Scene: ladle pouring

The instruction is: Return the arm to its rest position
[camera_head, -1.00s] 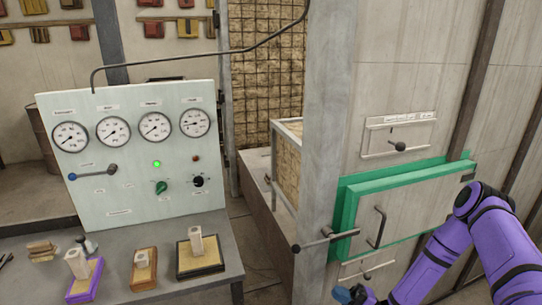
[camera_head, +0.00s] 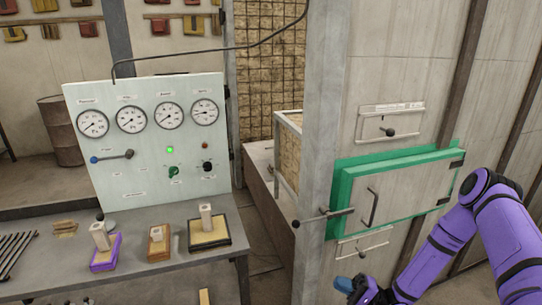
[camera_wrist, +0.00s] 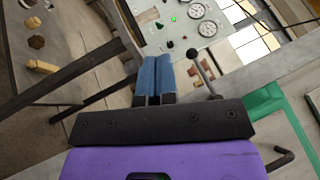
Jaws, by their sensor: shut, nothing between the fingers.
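My gripper (camera_wrist: 155,78) shows in the wrist view with its two blue fingers side by side, shut and empty. In the head view only its blue tip (camera_head: 344,285) shows at the bottom edge, with my purple arm folded at the right. The gripper is below the green-framed door (camera_head: 395,192), apart from it. In the wrist view a lever with a dark ball knob (camera_wrist: 195,54) stands just right of the fingers, with no clear contact.
A gauge panel (camera_head: 150,140) with a lit green lamp stands behind a grey table (camera_head: 180,262) bearing several small moulds. A grey post (camera_head: 315,130) and the door's long latch handle (camera_head: 322,217) are near my arm. Dark bars (camera_head: 14,250) lie at the table's left.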

